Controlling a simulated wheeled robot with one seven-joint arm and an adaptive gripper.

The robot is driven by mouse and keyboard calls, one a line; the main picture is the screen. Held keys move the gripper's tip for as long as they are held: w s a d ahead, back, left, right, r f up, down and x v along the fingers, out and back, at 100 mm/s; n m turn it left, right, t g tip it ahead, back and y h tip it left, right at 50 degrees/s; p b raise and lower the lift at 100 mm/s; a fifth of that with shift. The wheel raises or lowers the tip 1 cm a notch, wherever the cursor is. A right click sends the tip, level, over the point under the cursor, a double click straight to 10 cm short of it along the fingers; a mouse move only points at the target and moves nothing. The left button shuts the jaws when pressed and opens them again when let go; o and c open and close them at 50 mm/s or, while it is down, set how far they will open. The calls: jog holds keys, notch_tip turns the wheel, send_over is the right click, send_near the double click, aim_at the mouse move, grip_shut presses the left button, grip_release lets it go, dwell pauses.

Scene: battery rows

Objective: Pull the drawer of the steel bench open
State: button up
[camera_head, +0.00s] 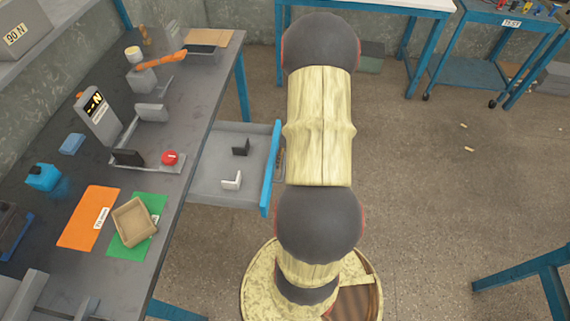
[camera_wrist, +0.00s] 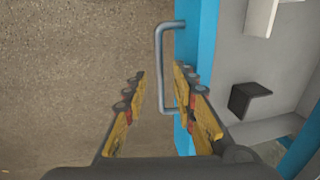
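The drawer (camera_head: 210,180) of the steel bench (camera_head: 185,215) stands pulled out, its grey inside showing past the bench edge. Its blue front (camera_head: 271,170) also shows in the wrist view (camera_wrist: 207,30), with a grey bar handle (camera_wrist: 159,70) on it. My gripper (camera_wrist: 160,72) is open, with one yellow finger on each side of the handle's line. A clear gap shows between the left finger and the bar; whether the right finger touches the drawer front I cannot tell. In the head view my arm hides the gripper.
A black bracket (camera_head: 241,148) and a white bracket (camera_head: 232,181) lie in the drawer. Open floor (camera_head: 440,190) lies right of my arm.

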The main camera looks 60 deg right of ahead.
notch_tip(320, 180, up, 10)
jog(key=s, duration=0.1)
jog(key=shift+s+d, duration=0.35)
jog(key=shift+s, duration=0.05)
jog(key=shift+f, duration=0.1)
jog(key=w+a+r+n+t, duration=0.1)
jog(key=a+r+n, duration=0.3)
jog(key=a+r, duration=0.5)
jog(key=a+r+n+t+p, duration=0.1)
jog(key=a+r+n, duration=0.4)
jog(key=a+r, duration=0.4)
jog(key=w+a+r+n+t, duration=0.1)
jog(key=a+r+n, duration=0.3)
jog(key=a+r, duration=0.6)
jog(key=a, duration=1)
jog(key=shift+w+a+t+h, duration=0.2)
jog(key=shift+w+t+h, duration=0.1)
jog(key=shift+h, duration=0.1)
